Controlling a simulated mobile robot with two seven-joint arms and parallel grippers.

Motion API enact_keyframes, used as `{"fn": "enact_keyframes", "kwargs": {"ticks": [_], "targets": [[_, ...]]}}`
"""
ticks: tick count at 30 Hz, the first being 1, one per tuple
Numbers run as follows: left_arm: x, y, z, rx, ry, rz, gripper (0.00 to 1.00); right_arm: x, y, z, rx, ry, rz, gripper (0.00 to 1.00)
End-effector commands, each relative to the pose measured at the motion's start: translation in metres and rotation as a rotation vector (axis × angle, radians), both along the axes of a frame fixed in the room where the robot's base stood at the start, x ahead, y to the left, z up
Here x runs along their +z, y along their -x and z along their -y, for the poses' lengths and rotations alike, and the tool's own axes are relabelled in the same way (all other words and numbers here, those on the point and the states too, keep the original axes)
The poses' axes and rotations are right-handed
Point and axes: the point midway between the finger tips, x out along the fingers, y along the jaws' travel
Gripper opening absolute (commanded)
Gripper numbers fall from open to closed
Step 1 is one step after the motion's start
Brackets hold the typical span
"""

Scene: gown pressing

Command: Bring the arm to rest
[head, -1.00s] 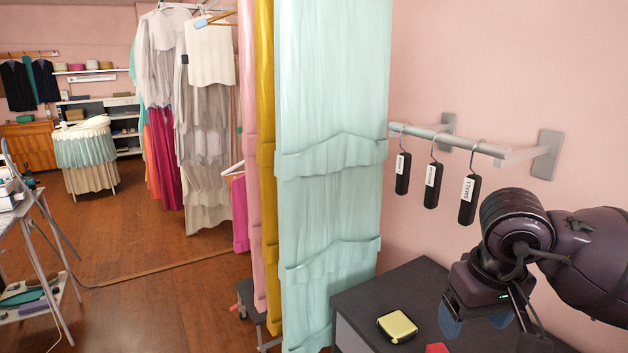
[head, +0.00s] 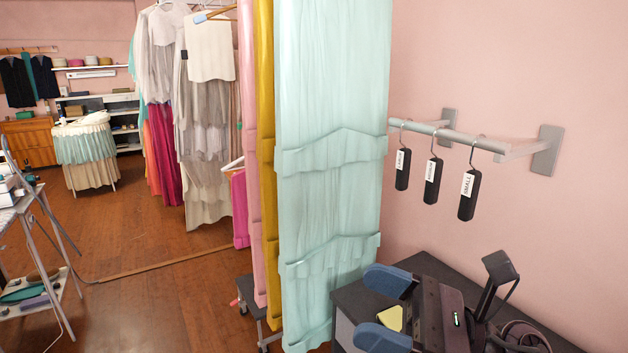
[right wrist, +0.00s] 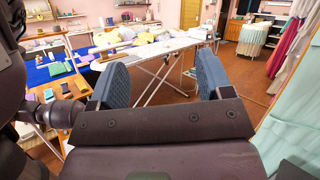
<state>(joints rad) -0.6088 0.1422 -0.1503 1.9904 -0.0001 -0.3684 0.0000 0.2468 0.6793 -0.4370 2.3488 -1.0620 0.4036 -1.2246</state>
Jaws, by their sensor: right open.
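My right gripper (head: 386,309) is at the lower right of the head view, low over the dark cabinet top. Its two blue finger pads are apart with nothing between them, and they point left in the picture. In the right wrist view the open right gripper (right wrist: 158,82) shows its two pads, with the room beyond between them. My right arm comes in from the bottom right corner, where part of it is cut off by the frame edge. My left gripper is not in view.
A dark cabinet (head: 345,300) stands below the gripper, with a yellow item (head: 389,317) partly hidden by it. Pale teal cloth (head: 330,200) hangs close on the left. A wall rail (head: 470,142) carries black size tags. A table (right wrist: 150,52) is farther off.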

Motion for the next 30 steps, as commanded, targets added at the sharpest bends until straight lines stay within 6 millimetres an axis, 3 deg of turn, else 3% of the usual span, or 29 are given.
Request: {"fn": "enact_keyframes", "kwargs": {"ticks": [4,8,11,17,23,27,30], "targets": [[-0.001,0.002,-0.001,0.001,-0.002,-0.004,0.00,0.005,-0.022,0.030,-0.115,-0.309,-0.346,0.73],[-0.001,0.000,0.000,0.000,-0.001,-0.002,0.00,-0.006,-0.042,0.064,-0.208,-0.583,-0.641,0.73],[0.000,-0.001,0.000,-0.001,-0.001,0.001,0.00,-0.026,-0.053,0.093,-0.281,-0.800,-0.860,0.73],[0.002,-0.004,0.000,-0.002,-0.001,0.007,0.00,-0.089,-0.058,0.150,-0.433,-1.255,-1.272,0.73],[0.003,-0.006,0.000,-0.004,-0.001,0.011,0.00,-0.172,-0.029,0.193,-0.610,-1.740,-1.620,0.73],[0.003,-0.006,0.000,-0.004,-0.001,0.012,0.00,-0.228,0.011,0.209,-0.757,-2.084,-1.804,0.73],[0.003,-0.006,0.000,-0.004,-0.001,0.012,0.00,-0.256,0.038,0.213,-0.850,-2.278,-1.883,0.73]]}}
